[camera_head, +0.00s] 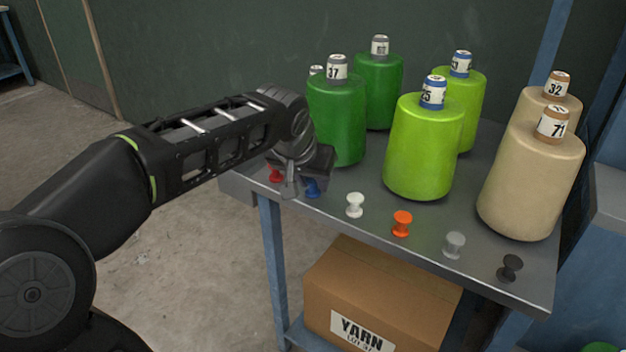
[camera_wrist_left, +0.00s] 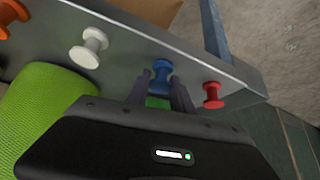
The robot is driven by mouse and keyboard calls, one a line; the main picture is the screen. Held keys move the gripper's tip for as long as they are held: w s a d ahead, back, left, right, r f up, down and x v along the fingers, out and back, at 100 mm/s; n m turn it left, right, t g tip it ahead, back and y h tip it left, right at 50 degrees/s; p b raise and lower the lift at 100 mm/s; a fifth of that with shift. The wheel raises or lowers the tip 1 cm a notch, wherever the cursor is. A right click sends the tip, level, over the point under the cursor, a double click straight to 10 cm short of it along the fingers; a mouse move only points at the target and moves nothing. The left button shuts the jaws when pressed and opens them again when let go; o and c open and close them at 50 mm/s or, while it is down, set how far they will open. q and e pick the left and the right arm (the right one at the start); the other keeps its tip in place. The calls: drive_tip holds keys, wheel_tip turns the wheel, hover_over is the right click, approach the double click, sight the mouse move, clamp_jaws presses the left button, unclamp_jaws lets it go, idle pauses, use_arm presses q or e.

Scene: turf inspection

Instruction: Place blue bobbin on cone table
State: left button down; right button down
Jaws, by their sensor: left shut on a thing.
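The blue bobbin (camera_head: 312,189) is at the front left of the grey metal cone table (camera_head: 379,209), between the red bobbin (camera_head: 275,175) and the white bobbin (camera_head: 355,205). My left gripper (camera_head: 301,184) reaches in from the left and is shut on the blue bobbin; its fingers partly hide it in the head view. In the left wrist view the blue bobbin (camera_wrist_left: 162,75) sits between the two fingertips (camera_wrist_left: 162,88). I cannot tell whether it touches the table top. My right gripper is not in view.
Orange (camera_head: 402,223), grey (camera_head: 453,244) and black (camera_head: 510,267) bobbins continue the front row. Large green (camera_head: 338,125), lime (camera_head: 425,150) and beige (camera_head: 530,180) yarn cones stand behind. A yarn carton (camera_head: 380,290) sits below the table.

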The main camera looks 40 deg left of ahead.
use_arm(q)
drive_tip(key=c, duration=1.1)
unclamp_jaws()
drive_tip(key=shift+f, duration=0.1)
drive_tip(key=shift+s+r, duration=0.1)
drive_tip(key=shift+r, duration=0.35)
drive_tip(key=p+v, duration=0.3)
drive_tip(key=v, duration=0.8)
drive_tip(key=shift+s+r, duration=0.15)
